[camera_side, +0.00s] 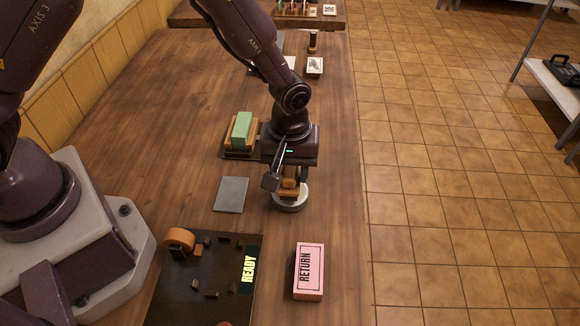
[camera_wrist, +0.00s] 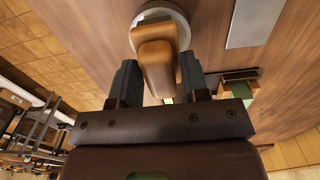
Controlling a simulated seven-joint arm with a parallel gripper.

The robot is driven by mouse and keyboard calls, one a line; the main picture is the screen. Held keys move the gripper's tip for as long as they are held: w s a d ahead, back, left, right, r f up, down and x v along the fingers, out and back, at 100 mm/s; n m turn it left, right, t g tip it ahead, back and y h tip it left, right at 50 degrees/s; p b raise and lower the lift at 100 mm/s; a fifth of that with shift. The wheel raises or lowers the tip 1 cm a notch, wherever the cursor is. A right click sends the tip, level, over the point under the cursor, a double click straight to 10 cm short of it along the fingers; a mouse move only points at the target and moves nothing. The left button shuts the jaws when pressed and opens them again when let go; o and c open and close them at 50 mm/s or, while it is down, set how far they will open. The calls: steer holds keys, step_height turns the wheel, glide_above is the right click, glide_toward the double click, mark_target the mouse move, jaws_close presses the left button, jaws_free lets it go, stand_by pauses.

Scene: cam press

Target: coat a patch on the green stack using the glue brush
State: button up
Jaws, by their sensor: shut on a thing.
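The glue brush has an orange-brown handle (camera_wrist: 156,62). My gripper (camera_side: 289,178) is shut on it, with a dark finger on each side of the handle in the wrist view (camera_wrist: 158,78). The brush is over or in a round pale dish (camera_side: 290,204), which also shows at the top of the wrist view (camera_wrist: 184,22). The bristles are hidden, so I cannot tell whether they touch the dish. The green stack (camera_side: 241,130) stands on a wooden holder (camera_side: 236,154), left of and behind my gripper.
A flat grey plate (camera_side: 231,195) lies left of the dish. A dark board marked READY (camera_side: 215,275) with small blocks and an orange roll (camera_side: 179,240) is at the front. A pink RETURN block (camera_side: 309,271) stands near the table's right edge. Cards (camera_side: 315,66) lie at the back.

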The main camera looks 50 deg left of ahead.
mark_target(290, 169)
steer(key=shift+f, duration=0.6)
stand_by(1.1)
steer(key=shift+r, duration=0.1)
steer(key=shift+r, duration=3.5)
